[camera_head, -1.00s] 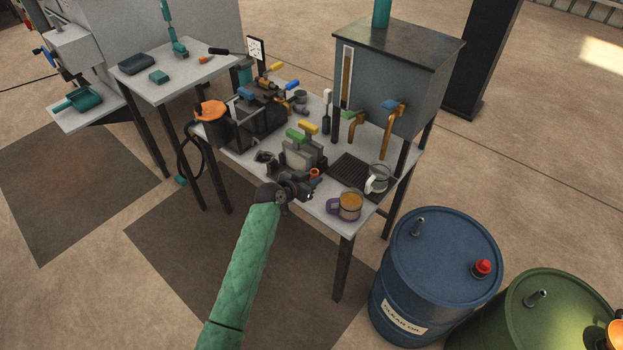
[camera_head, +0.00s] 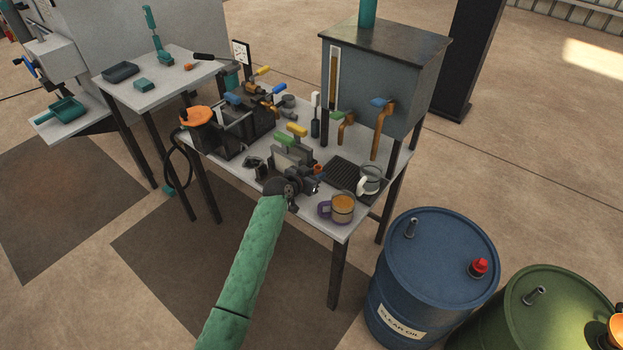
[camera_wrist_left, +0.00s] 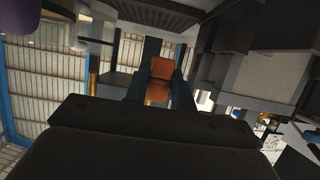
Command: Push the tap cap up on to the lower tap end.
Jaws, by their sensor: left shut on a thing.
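My left gripper (camera_head: 312,184) is at the near edge of the bench, left of the purple-handled mug. It is shut on a small orange-brown piece that looks like the tap cap (camera_wrist_left: 162,70), between the dark fingers in the left wrist view. The oil tank (camera_head: 368,85) carries two copper taps, one with a green handle (camera_head: 338,114) and one with a blue handle (camera_head: 380,102). Both tap ends hang apart from the gripper, farther back. I cannot tell for certain which tap is the lower one. My right gripper is not in view.
A purple-handled mug (camera_head: 341,207) with amber contents stands close right of the gripper. A blue drum (camera_head: 432,255) stands right.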

